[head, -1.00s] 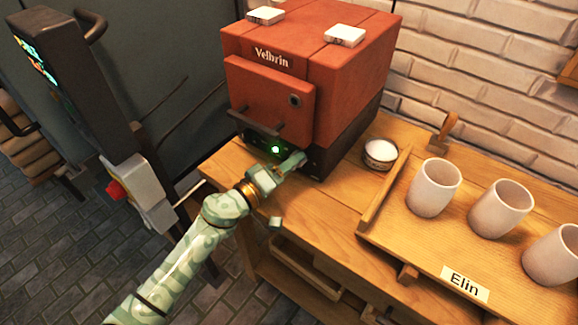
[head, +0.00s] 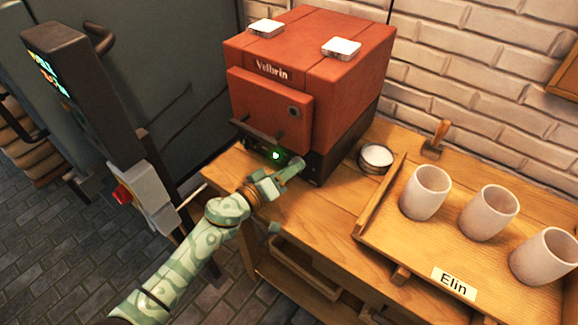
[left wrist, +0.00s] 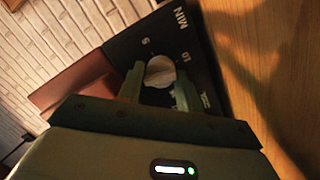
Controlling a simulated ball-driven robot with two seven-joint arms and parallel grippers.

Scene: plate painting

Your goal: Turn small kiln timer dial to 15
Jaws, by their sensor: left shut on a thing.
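The small red kiln (head: 310,75), labelled Velbrin, stands on the wooden bench with its door closed and a green light lit on its dark lower panel (head: 262,150). My left gripper (head: 292,168) is at the right part of that panel. In the left wrist view my left gripper (left wrist: 159,88) has its fingers on either side of the pale round timer dial (left wrist: 160,71) and is shut on it. Markings MIN, 5 and 10 show around the dial on the black panel (left wrist: 190,45). Where the dial points is not clear. My right gripper is not in view.
A small white bowl (head: 376,157) stands right of the kiln. A wooden board (head: 400,240) labelled Elin holds pale cups (head: 426,192). A dark control post (head: 85,95) with a red button stands left. Two white blocks (head: 341,48) lie on the kiln.

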